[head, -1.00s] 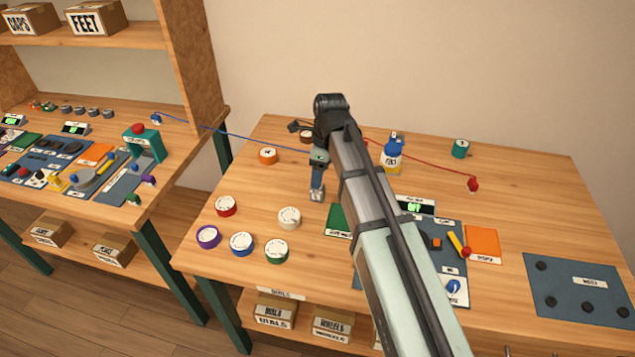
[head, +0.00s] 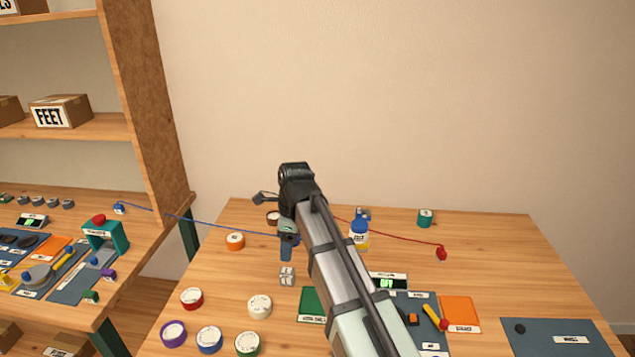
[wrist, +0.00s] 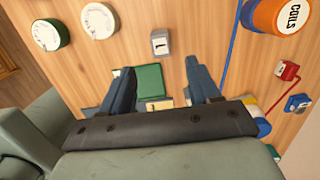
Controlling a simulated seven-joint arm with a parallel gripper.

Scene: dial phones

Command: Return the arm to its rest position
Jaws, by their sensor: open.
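My arm (head: 345,270) reaches out over the wooden table (head: 490,255), and my gripper (head: 287,250) points down above its left-middle part. In the wrist view my gripper (wrist: 160,85) shows two blue fingers spread well apart with nothing held between them. A small grey block with a label (head: 287,276) sits on the table just below the fingers. It also shows in the wrist view (wrist: 160,43), beyond the fingertips and apart from them. A green pad (head: 312,303) lies beside it, partly hidden by my arm.
Several round dials, among them a white one (head: 260,307), stand at the front left. An orange coil tub (head: 235,241), a glue bottle (head: 359,235) and a teal pot (head: 425,218) stand farther back. Blue (head: 205,222) and red (head: 400,237) cords cross the area. The back right is clear.

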